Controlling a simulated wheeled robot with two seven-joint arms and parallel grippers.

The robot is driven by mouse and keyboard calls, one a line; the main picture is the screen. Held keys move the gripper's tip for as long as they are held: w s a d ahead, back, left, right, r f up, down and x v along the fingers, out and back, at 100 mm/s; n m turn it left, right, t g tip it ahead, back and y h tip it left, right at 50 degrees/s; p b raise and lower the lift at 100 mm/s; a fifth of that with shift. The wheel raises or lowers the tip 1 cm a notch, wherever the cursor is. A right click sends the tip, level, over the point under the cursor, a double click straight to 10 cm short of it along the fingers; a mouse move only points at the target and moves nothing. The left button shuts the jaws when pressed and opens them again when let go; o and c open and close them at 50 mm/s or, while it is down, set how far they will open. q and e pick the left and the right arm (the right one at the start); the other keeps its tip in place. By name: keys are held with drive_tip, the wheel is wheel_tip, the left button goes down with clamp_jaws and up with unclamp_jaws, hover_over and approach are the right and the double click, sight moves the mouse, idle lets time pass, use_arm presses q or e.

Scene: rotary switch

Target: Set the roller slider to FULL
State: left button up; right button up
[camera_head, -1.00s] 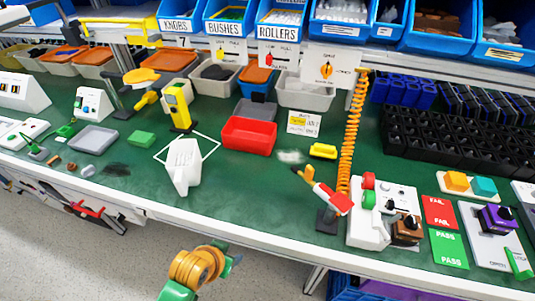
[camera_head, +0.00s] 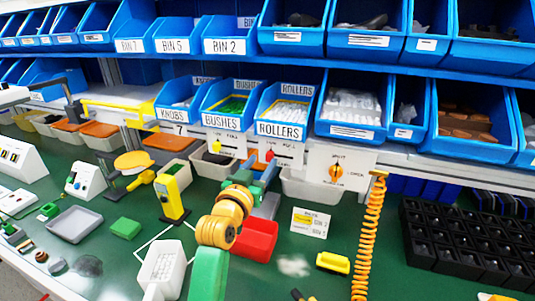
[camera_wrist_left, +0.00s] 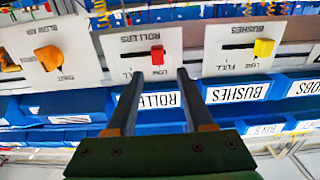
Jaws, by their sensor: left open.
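The roller slider is a red knob (camera_wrist_left: 157,54) in a dark slot on a white plate (camera_wrist_left: 143,47) marked ROLLERS, which appears upside down in the left wrist view. The knob sits at the LOW end of the slot. In the head view the red knob (camera_head: 270,155) shows under the ROLLERS bin. My left gripper (camera_wrist_left: 159,73) is open and empty. Its two fingers point at the plate, with the knob between their tips in the picture and apparently just beyond them. In the head view my left gripper (camera_head: 265,168) is partly hidden by its own wrist.
The bushes plate with a yellow slider knob (camera_wrist_left: 264,48) is beside the roller plate. A plate with an orange rotary knob (camera_head: 336,171) is on the other side. Blue bins (camera_head: 285,112) overhang the plates. A red bin (camera_head: 258,240) and yellow device (camera_head: 172,195) stand below.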

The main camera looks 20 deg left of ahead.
sight(269, 155)
use_arm(q)
drive_tip(key=shift+w+d+f, duration=0.1)
drive_tip(key=shift+w+f, duration=0.05)
drive_tip(key=shift+w, duration=0.85)
drive_tip(key=shift+w+d+f, duration=0.1)
drive_tip(key=shift+w, duration=0.85)
drive_tip(key=shift+s+r, duration=0.15)
drive_tip(key=shift+s, duration=0.1)
drive_tip(key=shift+c, duration=0.8)
clamp_jaws()
